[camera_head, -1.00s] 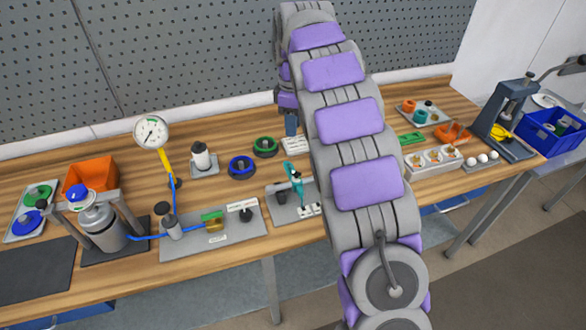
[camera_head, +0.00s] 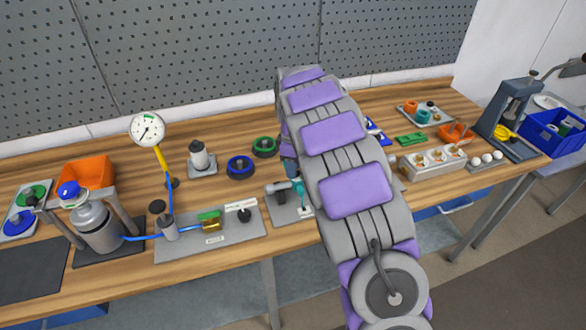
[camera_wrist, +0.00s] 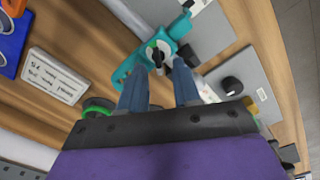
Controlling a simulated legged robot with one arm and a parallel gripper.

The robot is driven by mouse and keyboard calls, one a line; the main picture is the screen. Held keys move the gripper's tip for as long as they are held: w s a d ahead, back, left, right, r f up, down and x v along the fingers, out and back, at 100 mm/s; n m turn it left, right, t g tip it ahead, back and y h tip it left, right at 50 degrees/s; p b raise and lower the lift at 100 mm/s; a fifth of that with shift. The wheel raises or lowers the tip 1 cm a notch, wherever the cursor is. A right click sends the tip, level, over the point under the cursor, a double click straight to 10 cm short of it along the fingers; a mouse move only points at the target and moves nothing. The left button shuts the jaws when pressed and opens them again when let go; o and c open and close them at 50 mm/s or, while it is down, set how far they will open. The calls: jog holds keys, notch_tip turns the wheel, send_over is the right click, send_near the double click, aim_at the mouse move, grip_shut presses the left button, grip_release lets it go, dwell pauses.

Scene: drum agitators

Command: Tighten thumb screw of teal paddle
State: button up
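The teal paddle (camera_wrist: 125,73) shows in the wrist view with a round teal hub that carries a white and green ring. A dark knob (camera_wrist: 158,55), apparently the thumb screw, sits at the middle of the hub. My gripper (camera_wrist: 162,70) is open, its two blue-grey fingers apart on either side just below the knob. I cannot tell whether they touch it. In the head view a small part of the teal paddle (camera_head: 298,187) shows above a grey plate (camera_head: 281,211), and my arm hides the rest.
Left of my arm are a green ring (camera_head: 264,147), a blue ring (camera_head: 240,166) and a plate with a brass part (camera_head: 211,224). A pressure gauge (camera_head: 147,129) stands farther left. A white labelled block (camera_wrist: 55,76) shows in the wrist view.

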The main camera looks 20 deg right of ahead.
jog(key=shift+f, duration=0.25)
jog(key=shift+c, duration=0.5)
grip_shut()
